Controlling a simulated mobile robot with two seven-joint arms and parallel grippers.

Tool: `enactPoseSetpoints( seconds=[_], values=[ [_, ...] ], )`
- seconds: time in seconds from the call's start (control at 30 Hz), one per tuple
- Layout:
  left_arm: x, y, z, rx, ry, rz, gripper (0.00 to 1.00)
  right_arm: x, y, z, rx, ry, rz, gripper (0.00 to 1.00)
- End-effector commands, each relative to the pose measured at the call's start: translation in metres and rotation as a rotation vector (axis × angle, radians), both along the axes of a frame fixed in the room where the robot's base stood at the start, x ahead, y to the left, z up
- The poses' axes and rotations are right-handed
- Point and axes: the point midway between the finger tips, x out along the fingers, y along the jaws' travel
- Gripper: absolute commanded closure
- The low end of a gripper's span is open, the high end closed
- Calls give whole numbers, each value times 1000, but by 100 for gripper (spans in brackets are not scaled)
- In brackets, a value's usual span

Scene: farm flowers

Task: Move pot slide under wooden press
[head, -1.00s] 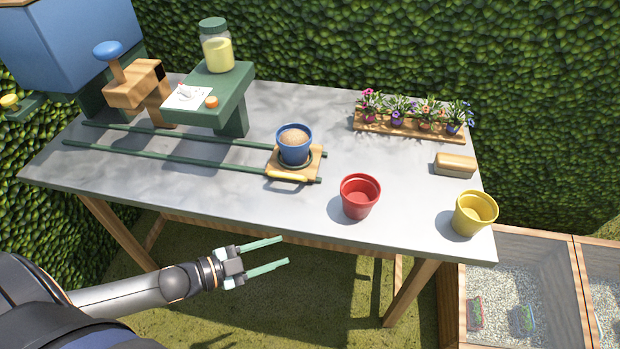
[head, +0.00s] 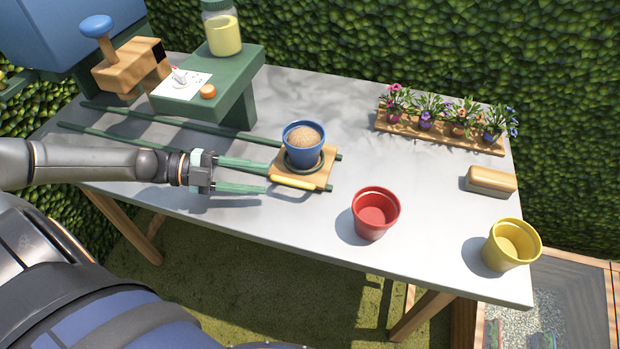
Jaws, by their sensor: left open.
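The pot slide (head: 322,176) is a small wooden plate with a yellow handle bar (head: 293,182) on its near edge. It sits at the right end of two green rails (head: 180,122). A blue pot (head: 303,153) filled with brown soil stands upright on it. The wooden press (head: 128,65), with a blue knob (head: 97,27), is at the rails' left end. My left gripper (head: 267,179) is open and empty, its green fingers pointing right, just left of the slide and handle. Whether a finger touches the slide is unclear. My right gripper is out of view.
A green stand (head: 245,88) holds a jar (head: 222,33), a card and an orange knob. Red (head: 376,214) and yellow (head: 512,245) pots stand at the front right. A flower tray (head: 440,132) and a wooden block (head: 490,180) are farther back.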

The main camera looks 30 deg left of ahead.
Motion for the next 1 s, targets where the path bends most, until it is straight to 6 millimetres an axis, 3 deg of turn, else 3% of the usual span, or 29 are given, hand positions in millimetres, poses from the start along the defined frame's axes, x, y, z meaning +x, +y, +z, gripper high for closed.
enactPoseSetpoints(
  seconds=[0.17,0.5,0.7,1.0],
  values=[
    [18,-28,-7,-7,-9,0,53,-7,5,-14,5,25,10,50],
    [45,-72,-17,-3,-6,-1,53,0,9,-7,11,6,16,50],
    [54,-87,-22,-3,-2,1,53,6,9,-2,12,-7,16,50],
    [56,-90,-24,-1,0,2,53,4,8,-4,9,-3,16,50]
  ],
)
